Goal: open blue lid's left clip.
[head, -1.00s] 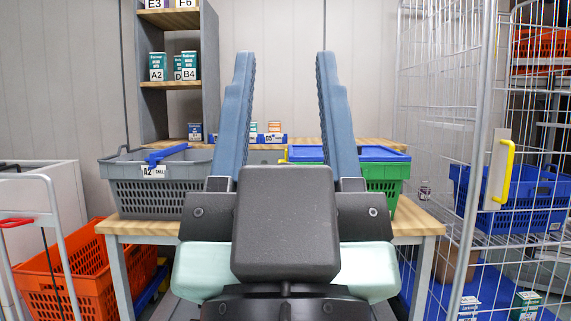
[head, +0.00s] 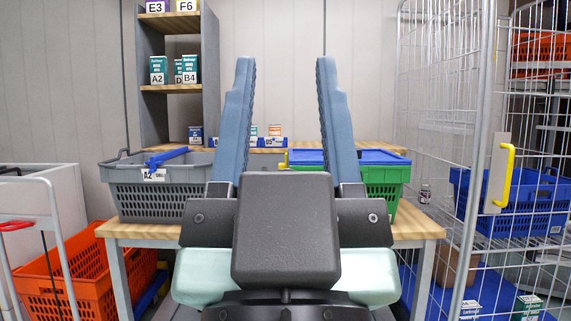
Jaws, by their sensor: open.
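The blue lid (head: 368,157) lies on the green crate (head: 384,181) on the wooden table, right of centre in the head view. A small yellow piece (head: 284,161) at the lid's left end, likely the left clip, shows between my fingers. Whether it is open or closed is too small to tell. My gripper (head: 285,62) is open and empty, its two blue fingers pointing up in the picture and spread to either side of that yellow piece. I see no contact with the lid.
A grey crate (head: 150,202) with a blue object (head: 167,156) on it stands left on the table (head: 418,228). A wire cage (head: 480,140) rises at right, with a blue crate (head: 512,200) beyond its bars. Orange crates (head: 60,275) stand low at left.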

